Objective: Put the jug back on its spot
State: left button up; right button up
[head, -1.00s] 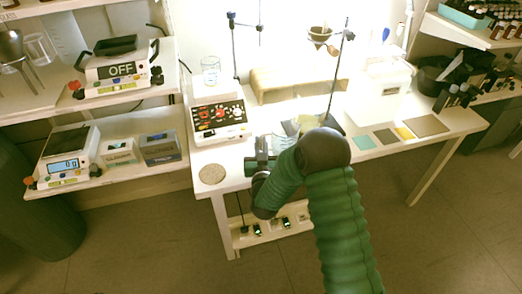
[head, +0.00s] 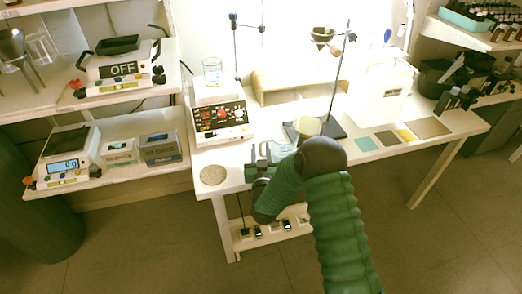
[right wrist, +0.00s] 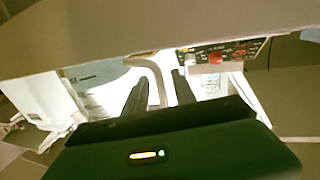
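The jug (head: 283,150) looks like a pale, see-through vessel at the front of the white table, partly hidden by my right arm. In the right wrist view its clear body (right wrist: 97,76) is left of the fingers, and its pale, bent handle (right wrist: 156,78) lies between them. My right gripper (head: 259,153) is beside the jug at the table's front edge. In the right wrist view its dark fingers (right wrist: 161,92) stand apart, with a gap beside the handle, so it looks open around it. The jug's base is hidden. My left gripper is not in view.
A heater with red knobs (head: 221,119) and a round disc (head: 213,174) are left of the gripper. Behind the jug are a yellowish cup (head: 308,126) and a stand (head: 336,80) on a dark base. Coloured squares (head: 387,138) lie to the right.

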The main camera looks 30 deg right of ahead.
jog(key=shift+r, duration=0.15)
jog(key=p+v, duration=0.1)
jog(key=v, duration=1)
jog(key=s+a+f+n+g+y, duration=0.25)
jog(key=a+g+y, duration=0.25)
jog(key=a+y, duration=0.25)
jog(key=s+a+n+g, duration=0.2)
jog(key=s+g, duration=0.6)
jog(key=s, duration=0.9)
jog(key=shift+s+r+y, duration=0.25)
jog(key=shift+r+y, duration=0.1)
jog(key=shift+n, duration=0.25)
